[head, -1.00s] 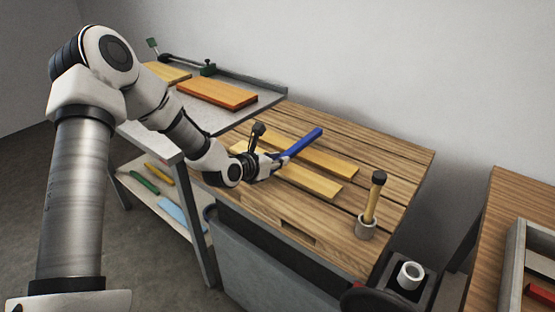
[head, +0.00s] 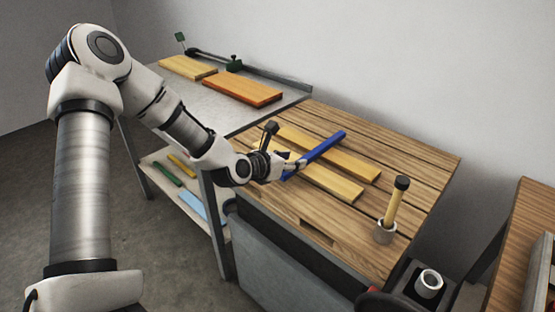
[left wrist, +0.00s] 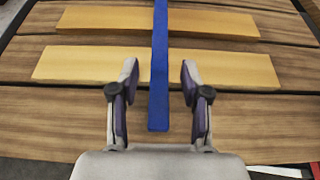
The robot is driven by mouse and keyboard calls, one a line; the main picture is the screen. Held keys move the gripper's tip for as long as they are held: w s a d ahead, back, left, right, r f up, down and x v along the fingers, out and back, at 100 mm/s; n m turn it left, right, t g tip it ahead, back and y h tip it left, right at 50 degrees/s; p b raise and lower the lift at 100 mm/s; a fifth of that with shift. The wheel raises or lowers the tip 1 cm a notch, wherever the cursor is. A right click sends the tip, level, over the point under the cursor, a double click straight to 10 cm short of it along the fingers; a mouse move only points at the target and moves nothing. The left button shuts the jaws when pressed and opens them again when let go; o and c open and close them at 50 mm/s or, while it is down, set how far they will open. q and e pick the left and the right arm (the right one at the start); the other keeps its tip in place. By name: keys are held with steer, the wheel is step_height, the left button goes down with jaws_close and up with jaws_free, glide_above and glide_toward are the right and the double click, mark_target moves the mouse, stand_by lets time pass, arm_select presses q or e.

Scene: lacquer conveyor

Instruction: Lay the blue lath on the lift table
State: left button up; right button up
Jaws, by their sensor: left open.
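The blue lath (head: 322,150) lies across two pale boards on the slatted wooden table (head: 425,175). In the left wrist view the blue lath (left wrist: 159,70) runs away from me, its near end between my open fingers. My left gripper (head: 297,167) is open at the lath's near end; its fingertips (left wrist: 158,75) stand on either side of the lath with a gap on both sides. My right gripper is not in view. I cannot tell which surface is the lift table.
Two pale boards (head: 345,163) (head: 330,183) lie under the lath. A grey bench (head: 215,98) with an orange board (head: 242,89) stands behind left. A second wooden table (head: 525,230) is at right.

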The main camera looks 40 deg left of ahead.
arm_select(q)
steer(key=p+v, duration=0.3)
steer(key=v, duration=0.4)
steer(key=shift+w+a+r, duration=0.1)
steer(key=shift+r, duration=0.1)
steer(key=shift+s+r+p, duration=0.1)
steer(key=shift+s+p, duration=0.4)
steer(key=shift+s, duration=0.1)
steer(key=shift+f, duration=0.2)
